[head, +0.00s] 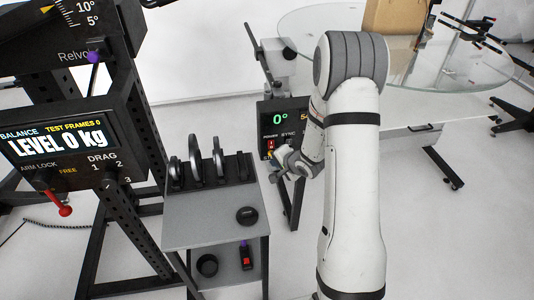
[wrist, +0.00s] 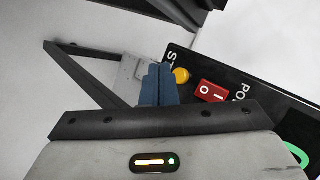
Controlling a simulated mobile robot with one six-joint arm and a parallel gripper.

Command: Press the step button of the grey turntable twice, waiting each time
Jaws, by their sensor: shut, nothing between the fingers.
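The turntable's control panel (head: 283,115) shows a green 0° on its black screen, left of my arm in the head view. The round glass platter (head: 315,24) is behind my arm.
A cardboard box (head: 392,17) stands on the glass platter. A grey cart (head: 208,222) with black rings on a rack is left of the panel. A black frame with a "LEVEL 0 kg" display (head: 65,138) stands at the far left. Floor at the right front is clear.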

